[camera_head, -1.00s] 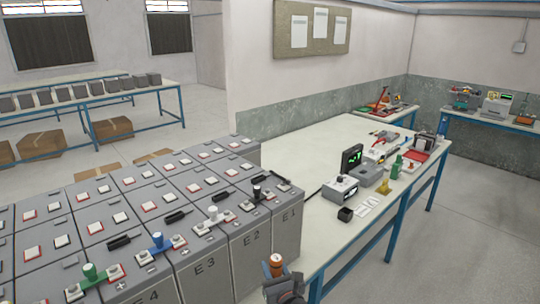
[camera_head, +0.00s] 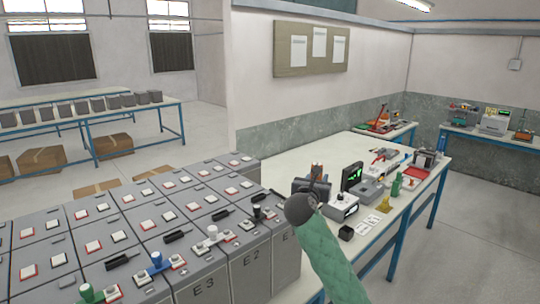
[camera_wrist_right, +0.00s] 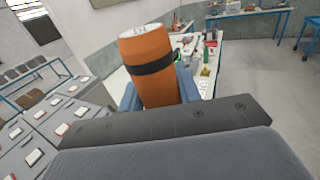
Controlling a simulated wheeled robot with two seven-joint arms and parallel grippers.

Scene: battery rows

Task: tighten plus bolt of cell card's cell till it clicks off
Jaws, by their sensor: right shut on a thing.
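My right gripper (camera_head: 315,182) is raised in front of the bench, to the right of the battery rows. It is shut on an orange cylindrical tool (camera_wrist_right: 158,72) with a black band, which stands roughly upright between blue fingers in the wrist view. The tool's lower end is hidden. The grey battery cells (camera_head: 237,270) fill the left; the front row reads E3, E2 and, partly, E1. I cannot make out a cell card. My left gripper is out of view.
The space above the cells is clear.

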